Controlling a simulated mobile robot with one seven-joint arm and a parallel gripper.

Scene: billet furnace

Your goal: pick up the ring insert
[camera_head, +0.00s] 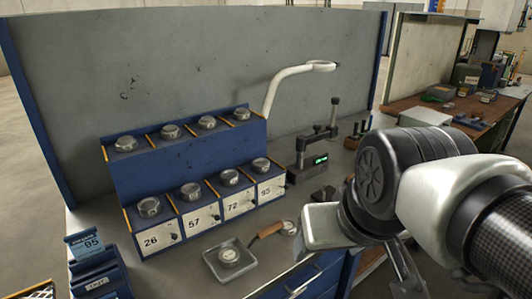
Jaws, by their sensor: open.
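Several round metal pieces with ring-like tops sit on a blue two-step rack (185,165). The front step has a row above white labels that read 26, 57, 72 and what looks like 95. One similar round piece (229,255) lies in a small square grey tray (245,262) on the bench. Another small round metal part (289,227) lies beside a brown handle (267,230). I cannot tell which of these is the ring insert. My gripper (330,228) is open, right of the tray and apart from the round pieces. Its fingertips are not clearly visible.
A gauge stand with a lit green display (319,161) stands behind my gripper. A white curved lamp arm (285,85) rises behind the rack. A blue holder marked 95 (90,265) is at the front left. A grey panel (190,60) closes the back.

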